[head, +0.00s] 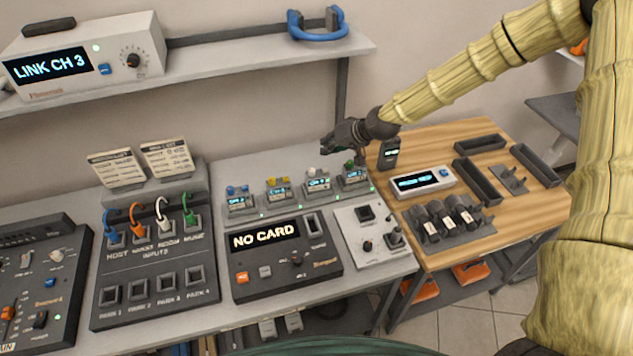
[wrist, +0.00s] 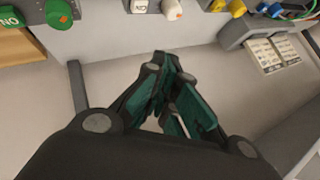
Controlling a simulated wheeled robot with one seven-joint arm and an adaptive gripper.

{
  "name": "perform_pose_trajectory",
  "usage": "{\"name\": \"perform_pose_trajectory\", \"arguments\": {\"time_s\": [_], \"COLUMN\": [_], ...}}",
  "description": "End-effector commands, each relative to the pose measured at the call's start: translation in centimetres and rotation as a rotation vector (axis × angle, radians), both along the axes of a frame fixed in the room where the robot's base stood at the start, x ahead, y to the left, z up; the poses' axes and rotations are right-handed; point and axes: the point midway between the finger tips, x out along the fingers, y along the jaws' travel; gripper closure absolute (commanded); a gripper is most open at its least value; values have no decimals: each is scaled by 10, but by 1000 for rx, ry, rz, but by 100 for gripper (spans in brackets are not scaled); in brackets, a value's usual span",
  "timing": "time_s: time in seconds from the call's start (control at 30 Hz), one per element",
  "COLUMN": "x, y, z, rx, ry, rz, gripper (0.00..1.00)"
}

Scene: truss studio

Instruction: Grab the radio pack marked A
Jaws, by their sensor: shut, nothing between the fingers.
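My gripper (head: 334,146) is shut and empty. It hangs above the back edge of the middle table, close to the row of small display units. In the wrist view its dark fingers with green pads (wrist: 170,78) come together with nothing between them. Four small units with lit displays stand in the row, with blue (head: 238,200), yellow (head: 278,191), white (head: 316,183) and green (head: 353,175) tops. Several black, white-labelled cylinders (head: 447,220) lie in a holder on the wooden table. I cannot read a letter A on any of these.
A black console reading "NO CARD" (head: 265,233) stands before the row, with a cable panel (head: 150,260) to its left. A shelf (head: 240,72) holds a "LINK CH 3" unit (head: 85,60) and a blue clamp (head: 317,27). Black trays (head: 478,180) lie on the wooden table (head: 520,218).

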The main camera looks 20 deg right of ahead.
Motion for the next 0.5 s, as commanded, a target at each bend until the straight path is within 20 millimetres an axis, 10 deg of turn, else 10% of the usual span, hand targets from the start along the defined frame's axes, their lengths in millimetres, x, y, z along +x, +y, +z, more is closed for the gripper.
{"name": "perform_pose_trajectory", "arguments": {"time_s": [0.27, 0.5], "x": [0, -3], "y": [0, 8], "z": [0, -7], "rx": [0, -35], "ry": [0, 22], "rz": [0, 11], "gripper": [98, 54]}}
